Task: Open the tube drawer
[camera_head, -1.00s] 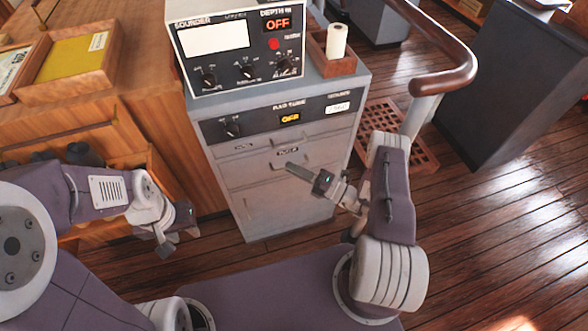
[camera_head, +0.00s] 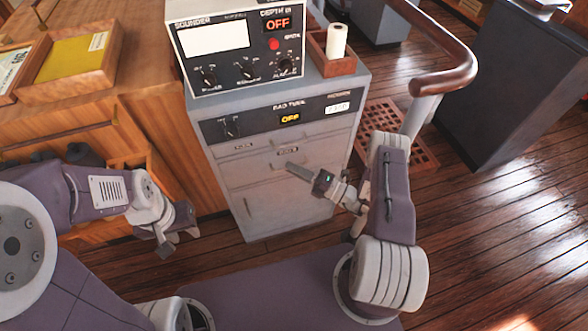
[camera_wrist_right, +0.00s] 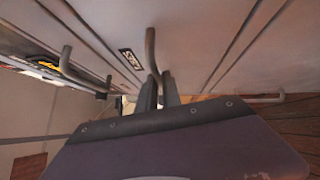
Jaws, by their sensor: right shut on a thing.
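The grey cabinet (camera_head: 285,215) stands in the middle of the head view, with drawer fronts below a dark panel reading OFF. The labelled drawer (camera_head: 312,150) just under the panel looks flush with the front; its label is too small to read. My right gripper (camera_head: 291,169) reaches this drawer front from the right. In the right wrist view its two dark fingers (camera_wrist_right: 159,94) are shut around a bar handle (camera_wrist_right: 151,48), beside a small label plate (camera_wrist_right: 131,59). My left gripper (camera_head: 178,241) hangs left of the cabinet, empty, its fingers apart.
A sounder unit (camera_head: 240,45) and a small wooden box with a white roll (camera_head: 337,40) stand on the cabinet. A wooden desk (camera_head: 140,50) with trays is at left. A curved handrail (camera_head: 447,82) rises at right. Plank floor is open at the lower right.

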